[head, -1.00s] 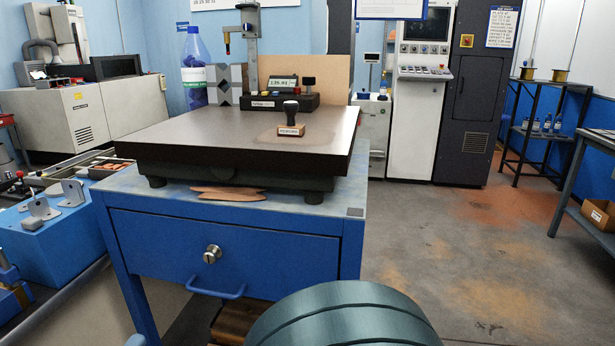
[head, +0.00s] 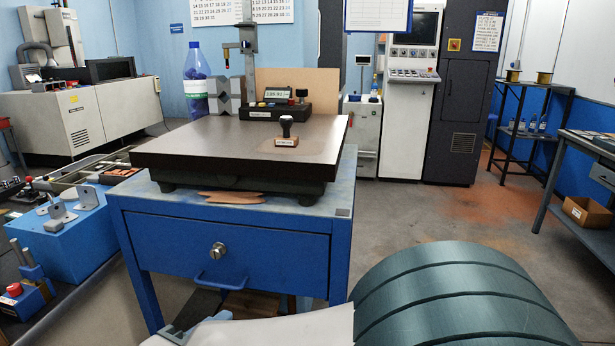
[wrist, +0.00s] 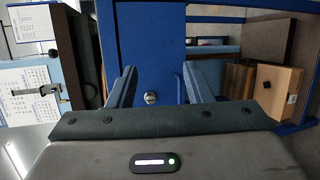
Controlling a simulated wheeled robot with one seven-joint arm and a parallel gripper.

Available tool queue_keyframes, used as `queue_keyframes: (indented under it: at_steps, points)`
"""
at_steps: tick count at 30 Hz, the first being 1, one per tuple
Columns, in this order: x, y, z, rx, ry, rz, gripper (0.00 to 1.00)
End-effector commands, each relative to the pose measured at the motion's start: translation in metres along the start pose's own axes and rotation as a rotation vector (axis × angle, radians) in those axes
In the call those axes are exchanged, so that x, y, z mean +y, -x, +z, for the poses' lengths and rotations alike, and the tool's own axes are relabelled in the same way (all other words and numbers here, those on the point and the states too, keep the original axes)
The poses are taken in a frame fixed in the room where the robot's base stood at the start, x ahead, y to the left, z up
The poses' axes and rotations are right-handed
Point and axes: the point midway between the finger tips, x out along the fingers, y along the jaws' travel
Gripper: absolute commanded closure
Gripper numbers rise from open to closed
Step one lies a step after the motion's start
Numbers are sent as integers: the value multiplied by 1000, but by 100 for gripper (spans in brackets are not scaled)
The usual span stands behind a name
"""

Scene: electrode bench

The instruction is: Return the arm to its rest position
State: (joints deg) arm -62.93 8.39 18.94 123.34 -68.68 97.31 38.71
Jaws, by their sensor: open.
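My gripper (wrist: 159,74) shows in the wrist view with its two blue-grey fingers spread apart and nothing between them. Beyond the fingers is the blue bench front with its round metal drawer knob (wrist: 150,98); the gripper appears apart from it. In the head view my arm crosses the lower right, with a teal ribbed joint (head: 455,290) and a white link (head: 290,330) running left along the bottom edge. The blue bench (head: 335,255) stands ahead with its drawer (head: 260,255) shut.
A dark surface plate (head: 215,150) on the bench carries a stamp (head: 287,132) and a small readout unit (head: 275,108). A blue box with brackets (head: 75,240) is at left. A dark side table (head: 580,160) is at right. Open floor (head: 410,215) lies between.

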Motion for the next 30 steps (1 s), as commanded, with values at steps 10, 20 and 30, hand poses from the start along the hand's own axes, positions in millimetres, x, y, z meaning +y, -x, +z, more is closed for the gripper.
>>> queue_keyframes:
  at_steps: [10,20,30]
  points:
    - [50,-84,121,-359,-90,-467,54]
    - [81,-94,218,-525,-503,-938,54]
    - [131,-90,258,-488,-1049,-1100,54]
